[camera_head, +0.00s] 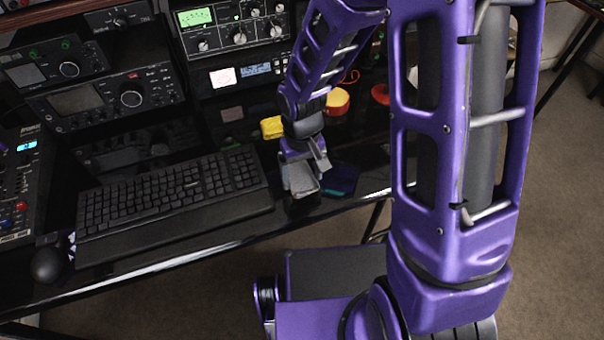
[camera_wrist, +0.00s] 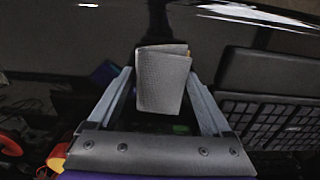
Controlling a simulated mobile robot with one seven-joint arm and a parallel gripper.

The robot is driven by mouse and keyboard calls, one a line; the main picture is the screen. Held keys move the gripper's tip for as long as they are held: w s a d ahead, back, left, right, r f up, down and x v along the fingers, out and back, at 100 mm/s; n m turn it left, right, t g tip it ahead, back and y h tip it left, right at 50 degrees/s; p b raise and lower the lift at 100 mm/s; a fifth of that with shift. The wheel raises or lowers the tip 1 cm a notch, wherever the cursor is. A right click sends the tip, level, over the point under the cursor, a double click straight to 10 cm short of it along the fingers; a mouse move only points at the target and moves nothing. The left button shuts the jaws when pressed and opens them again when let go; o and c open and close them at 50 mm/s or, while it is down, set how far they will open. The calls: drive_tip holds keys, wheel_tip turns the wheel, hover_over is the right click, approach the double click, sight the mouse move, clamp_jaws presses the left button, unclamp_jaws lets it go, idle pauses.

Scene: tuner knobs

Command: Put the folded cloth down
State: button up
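The folded cloth (camera_head: 301,177) is a grey, slab-like bundle near the desk's front edge, just right of the keyboard. It also shows in the wrist view (camera_wrist: 162,82), lit from above, with a fine weave and a fold at its top. My gripper (camera_head: 304,165) points down at it. In the wrist view my gripper's two grey fingers (camera_wrist: 162,72) stand wide apart, one at each side edge of the cloth. The cloth fills nearly all the gap, and the right fingertip meets its edge. Whether its underside touches the desk is hard to see.
The black keyboard (camera_head: 170,195) lies close to the left. A dark blue-teal item (camera_head: 342,179) lies just right. A yellow block (camera_head: 271,128), a red-yellow round object (camera_head: 337,102) and a red item (camera_head: 380,94) sit behind. Radio gear (camera_head: 115,97) lines the back.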

sight(301, 176)
drive_tip(key=shift+s+a+f, duration=0.1)
drive_tip(key=shift+a+f, duration=0.05)
drive_tip(key=shift+r+p, duration=0.35)
drive_tip(key=shift+r, duration=0.15)
wheel_tip(301, 176, up, 12)
drive_tip(key=p, duration=0.3)
drive_tip(key=shift+f, duration=0.2)
